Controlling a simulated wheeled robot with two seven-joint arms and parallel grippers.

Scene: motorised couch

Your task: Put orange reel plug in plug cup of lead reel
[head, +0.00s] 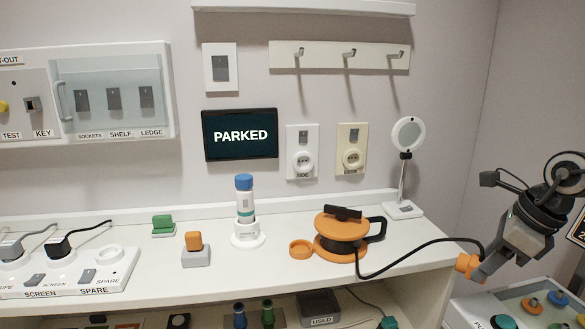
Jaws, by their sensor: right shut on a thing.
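The lead reel (341,236) is orange with a dark drum and a dark handle, and stands on the white ledge right of the middle. Its plug cup (301,249) is a round orange cup at the reel's left side and looks empty. My right gripper (478,264) is shut on the orange reel plug (465,264), off the ledge's right end and well to the right of the cup. A black lead (410,255) runs from the reel to the plug. My left gripper is not in view.
On the ledge (285,285) stand a bottle with a blue cap (245,205), an orange and grey block (196,250), a green block (163,226) and a magnifier lamp (404,180). A socket strip (65,275) lies at left. The ledge's front, before the cup, is clear.

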